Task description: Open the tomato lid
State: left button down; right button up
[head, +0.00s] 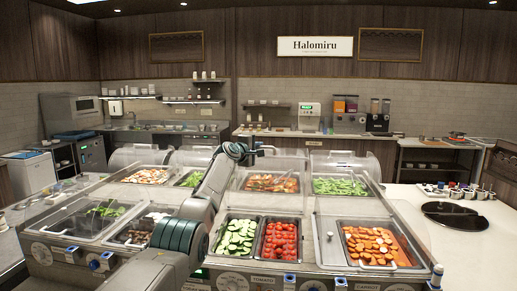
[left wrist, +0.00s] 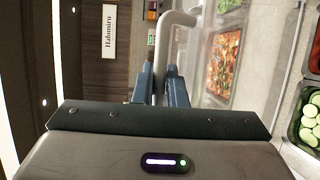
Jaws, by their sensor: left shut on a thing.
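The tomato well (head: 280,240) holds bright red tomatoes at the front middle, above a label that reads TOMATO. No cover shows over the tomatoes. My left gripper (head: 256,149) is high above and behind this well. In the left wrist view my left gripper (left wrist: 158,78) is shut on a pale grey bent bar handle (left wrist: 178,18), with a finger on each side. A clear lid panel (left wrist: 205,50) shows beside the handle and appears raised, with food behind it. The lid's edges are hard to make out in the head view. My right gripper is not in view.
Sliced cucumber (head: 236,238) lies left of the tomatoes and carrots (head: 370,247) lie to the right. Green vegetables (head: 340,186) sit in the back row. A white counter (head: 470,245) at the right has free room around a black round plate (head: 455,215).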

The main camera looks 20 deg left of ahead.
pick_arm(q)
jog(key=c, duration=1.8)
grip_release()
jog(key=shift+o, duration=0.2)
jog(key=shift+f, duration=0.1)
jog(key=s+a+b, duration=0.1)
jog(key=s+b, duration=0.5)
jog(key=s, duration=0.4)
jog(key=shift+s+r, duration=0.35)
jog(key=shift+r, duration=0.05)
